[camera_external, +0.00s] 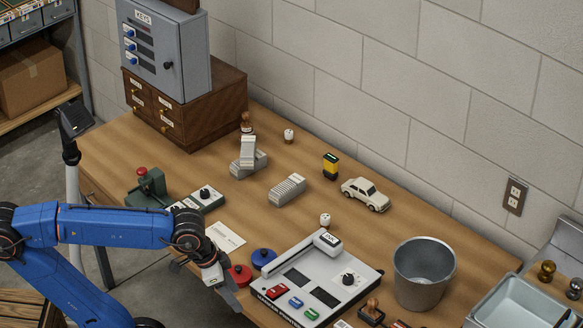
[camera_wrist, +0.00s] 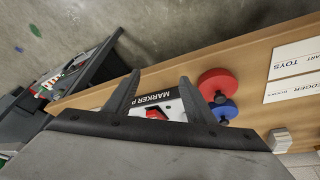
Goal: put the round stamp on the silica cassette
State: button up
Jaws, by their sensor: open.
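A wooden-handled stamp (camera_external: 246,122) that looks round stands upright at the back, beside the drawer cabinet. Another wooden-handled stamp (camera_external: 372,308) with a dark base is at the front edge; its base shape is hard to tell. I cannot tell which is the silica cassette. My gripper (camera_external: 228,287) is low at the table's front edge, beside the red disc and far from the ribbed blocks. In the wrist view its fingers (camera_wrist: 160,92) are apart and empty.
A red disc (camera_external: 240,274) and a blue disc (camera_external: 263,257) lie near my gripper. A white marker panel (camera_external: 345,265), a grey bin (camera_external: 423,275), a toy car (camera_external: 365,193) and a green device (camera_external: 149,188) occupy the table. Bare wood surrounds the ribbed blocks.

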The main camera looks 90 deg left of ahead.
jog(key=s+d+f+m, duration=0.2)
jog(key=s+d+f, duration=0.1)
jog(key=s+f, duration=0.2)
jog(key=shift+s+d+f, duration=0.15)
jog(key=shift+s+f, duration=0.05)
jog(key=shift+f, duration=0.6)
dwell(0.5)
